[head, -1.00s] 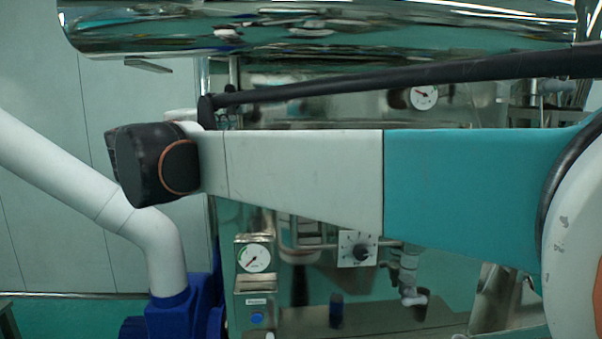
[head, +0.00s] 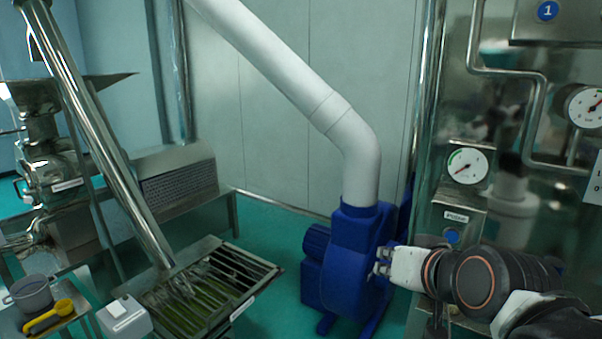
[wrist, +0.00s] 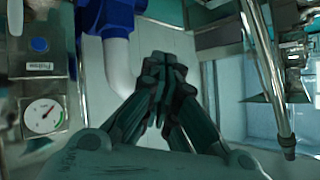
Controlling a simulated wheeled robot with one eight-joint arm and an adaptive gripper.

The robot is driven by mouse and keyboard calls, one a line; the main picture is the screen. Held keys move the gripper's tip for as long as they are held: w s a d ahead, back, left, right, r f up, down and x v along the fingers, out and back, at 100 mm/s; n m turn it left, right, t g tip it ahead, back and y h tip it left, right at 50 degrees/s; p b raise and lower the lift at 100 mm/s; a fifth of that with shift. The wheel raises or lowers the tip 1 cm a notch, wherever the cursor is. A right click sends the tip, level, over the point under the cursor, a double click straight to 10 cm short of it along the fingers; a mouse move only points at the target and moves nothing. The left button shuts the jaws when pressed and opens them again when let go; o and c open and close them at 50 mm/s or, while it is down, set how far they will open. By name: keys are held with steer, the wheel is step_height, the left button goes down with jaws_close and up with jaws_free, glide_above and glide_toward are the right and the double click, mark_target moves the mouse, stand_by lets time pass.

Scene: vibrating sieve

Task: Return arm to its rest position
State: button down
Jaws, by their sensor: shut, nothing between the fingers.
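My gripper (head: 382,263) is at the lower right of the head view, at the end of my white and black arm, which reaches in from the right edge. In that view it overlaps the right side of a blue blower (head: 345,262); I cannot tell the gap between them. In the wrist view my gripper (wrist: 163,95) has its dark fingers together, with nothing between them. The blower (wrist: 110,15) and its white pipe (wrist: 118,65) show behind the fingers there.
A vibrating sieve with a slotted tray (head: 215,290) stands at the lower left, under a slanted steel tube (head: 105,145). A grey pot (head: 30,293) and a yellow scoop (head: 48,317) lie beside it. A steel cabinet with a gauge (head: 467,166) is on the right. Green floor is open behind the sieve.

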steer(key=s+d+f+g+h+b, duration=0.1)
steer(key=s+d+f+g+b, duration=0.1)
steer(key=s+f, duration=0.3)
steer(key=s+d+f+n+g+h+b, duration=0.1)
steer(key=s+f, duration=0.4)
steer(key=f, duration=0.7)
steer(key=shift+s+d+g+b, duration=0.45)
steer(key=shift+d+g, duration=0.35)
steer(key=shift+d, duration=0.2)
